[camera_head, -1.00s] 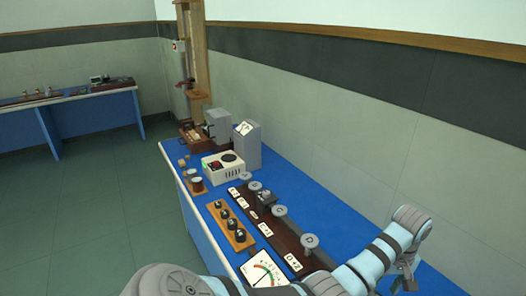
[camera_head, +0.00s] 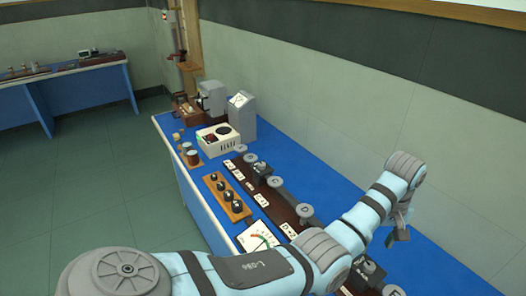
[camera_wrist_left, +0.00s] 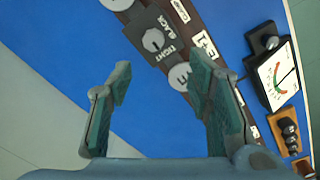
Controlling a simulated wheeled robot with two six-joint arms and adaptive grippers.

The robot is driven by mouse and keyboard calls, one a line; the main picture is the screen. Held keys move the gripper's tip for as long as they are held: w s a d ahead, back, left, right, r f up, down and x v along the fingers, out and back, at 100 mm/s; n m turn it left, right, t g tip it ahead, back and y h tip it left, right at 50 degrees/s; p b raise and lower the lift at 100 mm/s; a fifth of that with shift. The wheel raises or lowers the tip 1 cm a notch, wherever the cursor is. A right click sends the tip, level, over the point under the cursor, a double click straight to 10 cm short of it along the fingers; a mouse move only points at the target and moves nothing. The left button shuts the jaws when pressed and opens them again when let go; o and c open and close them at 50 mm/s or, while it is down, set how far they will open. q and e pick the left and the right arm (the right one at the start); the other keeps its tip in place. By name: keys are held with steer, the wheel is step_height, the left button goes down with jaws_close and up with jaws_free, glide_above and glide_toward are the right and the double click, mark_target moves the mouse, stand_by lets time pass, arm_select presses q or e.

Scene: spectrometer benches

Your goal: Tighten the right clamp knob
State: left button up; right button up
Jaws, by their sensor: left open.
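The clamp knob is a round grey knob (camera_wrist_left: 153,40) with a slot, on a dark grey plate (camera_wrist_left: 143,22) marked SLACK and TIGHT in the left wrist view. My left gripper (camera_wrist_left: 160,100) is open and empty. Its fingers stand apart over the blue bench top, with the knob beyond them, near the top of that view. In the head view my left gripper (camera_head: 398,232) hangs over the right part of the bench. A dark block (camera_head: 368,268) beside my forearm there is partly hidden; I cannot tell if it is the clamp. My right gripper is not in view.
The blue bench (camera_head: 285,155) runs along the wall. A dark rail (camera_head: 290,205) with grey discs lies on it. A dial meter (camera_head: 257,237), a wooden knob strip (camera_head: 226,196) and a cream box (camera_head: 217,138) stand nearby. Bare bench lies on the wall side.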

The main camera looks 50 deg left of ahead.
arm_select(q)
steer(key=s+a+f+m, duration=0.1)
steer(key=s+a+f, duration=0.1)
steer(key=s+f, duration=0.1)
steer(key=s+a+f+m, duration=0.1)
steer(key=s+a+f, duration=0.1)
steer(key=s+f, duration=0.2)
steer(key=s+a+f+m+t, duration=0.1)
steer(key=s+a+f, duration=0.1)
steer(key=f, duration=0.4)
steer(key=shift+s+a+f, duration=0.2)
steer(key=shift+s+f, duration=0.15)
steer(key=shift+s, duration=0.35)
steer(key=shift+m+t+y, duration=0.3)
steer(key=shift+m+t, duration=0.1)
steer(key=shift+m, duration=0.4)
steer(key=s, duration=0.2)
steer(key=s+a+f, duration=0.1)
steer(key=s, duration=0.1)
steer(key=s+a+f, duration=0.1)
steer(key=s, duration=0.1)
steer(key=shift+s+a+f, duration=0.2)
steer(key=shift+s+f, duration=0.05)
steer(key=s+a+m+t, duration=0.1)
steer(key=s+a+m, duration=0.1)
steer(key=s, duration=0.8)
steer(key=shift+s+m, duration=0.25)
steer(key=shift+m, duration=0.45)
steer(key=shift+y, duration=0.3)
